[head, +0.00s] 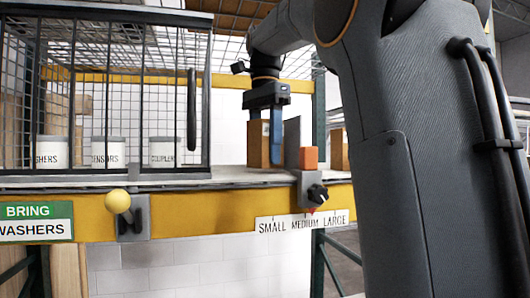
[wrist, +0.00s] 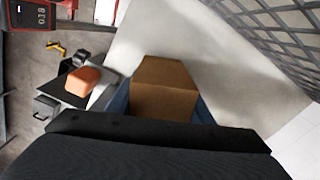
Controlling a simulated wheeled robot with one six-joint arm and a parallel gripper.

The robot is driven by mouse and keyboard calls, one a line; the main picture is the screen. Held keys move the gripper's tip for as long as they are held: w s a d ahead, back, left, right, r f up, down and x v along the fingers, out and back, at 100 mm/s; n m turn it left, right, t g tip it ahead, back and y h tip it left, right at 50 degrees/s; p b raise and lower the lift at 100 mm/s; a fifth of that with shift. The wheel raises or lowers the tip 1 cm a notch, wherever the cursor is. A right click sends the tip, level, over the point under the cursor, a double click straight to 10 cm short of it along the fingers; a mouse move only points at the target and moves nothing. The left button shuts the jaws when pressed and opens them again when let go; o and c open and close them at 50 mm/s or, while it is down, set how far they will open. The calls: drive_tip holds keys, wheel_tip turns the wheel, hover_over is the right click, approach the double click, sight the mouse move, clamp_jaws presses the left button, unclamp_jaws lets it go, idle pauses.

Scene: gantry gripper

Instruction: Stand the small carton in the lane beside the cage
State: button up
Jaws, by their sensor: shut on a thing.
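A small brown carton (head: 257,146) is upright at the shelf, between the cage (head: 140,90) on the left and a grey upright plate (head: 292,143) on the right. My gripper (head: 267,158) reaches down from above and is shut on the carton, with a blue finger in front of its right part. In the wrist view the carton (wrist: 163,98) sits between the two blue fingers, partly hidden by the dark gripper body. Its base is at about shelf level in the head view; I cannot tell whether it touches. The cage mesh (wrist: 270,40) is to the right in the wrist view, apart from the carton.
Another brown carton (head: 340,149) stands right of the plate, partly behind my arm. An orange block (head: 309,158) sits above a black knob (head: 317,194) at the shelf edge. Labelled white tins (head: 108,152) stand in the cage. A yellow ball handle (head: 118,201) sticks out in front.

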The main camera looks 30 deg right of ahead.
sight(265, 121)
drive_tip(key=shift+f, duration=0.5)
drive_tip(key=shift+f, duration=0.15)
drive_tip(key=o, duration=1.3)
drive_tip(key=shift+r, duration=3.9)
